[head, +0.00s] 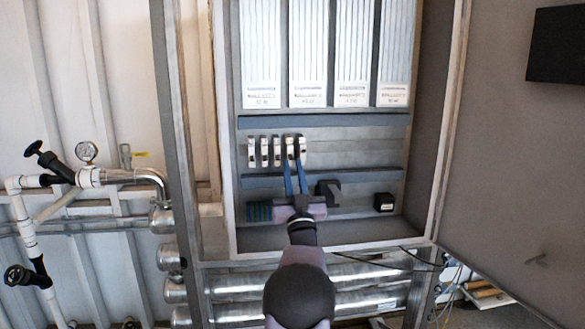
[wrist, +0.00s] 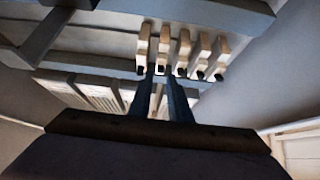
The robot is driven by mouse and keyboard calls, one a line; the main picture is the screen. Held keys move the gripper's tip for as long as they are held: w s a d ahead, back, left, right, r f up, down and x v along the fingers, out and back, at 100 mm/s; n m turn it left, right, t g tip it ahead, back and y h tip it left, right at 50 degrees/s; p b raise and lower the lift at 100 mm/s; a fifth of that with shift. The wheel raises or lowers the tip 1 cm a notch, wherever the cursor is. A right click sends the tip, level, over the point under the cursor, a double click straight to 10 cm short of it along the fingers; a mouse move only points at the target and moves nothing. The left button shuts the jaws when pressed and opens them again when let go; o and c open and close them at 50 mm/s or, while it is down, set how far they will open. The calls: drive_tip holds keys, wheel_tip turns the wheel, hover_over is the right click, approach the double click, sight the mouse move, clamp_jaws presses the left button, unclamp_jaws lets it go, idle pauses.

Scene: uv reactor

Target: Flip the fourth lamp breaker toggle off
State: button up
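A row of several white breakers with small dark toggles runs across the panel in the head view. The fourth lamp breaker (head: 289,146) is second from the right end. In the wrist view the row looks reversed, with that breaker (wrist: 164,47) second from the left. My gripper (head: 295,163) points up at the right end of the row. Its two blue fingers are apart, with a narrow gap between them. In the wrist view the fingertips (wrist: 160,74) reach the lower end of the fourth breaker. They partly hide its toggle, so its position and any contact are unclear.
Blue-grey ducts (head: 330,120) run above and below the breakers. Tall white ribbed units (head: 308,45) stand above. A small black box (head: 384,202) sits lower right. The cabinet's open door (head: 500,150) is at right; pipes with a gauge (head: 86,152) are at left.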

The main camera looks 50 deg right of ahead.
drive_tip(key=shift+b+v, duration=0.6)
drive_tip(key=shift+v, duration=2)
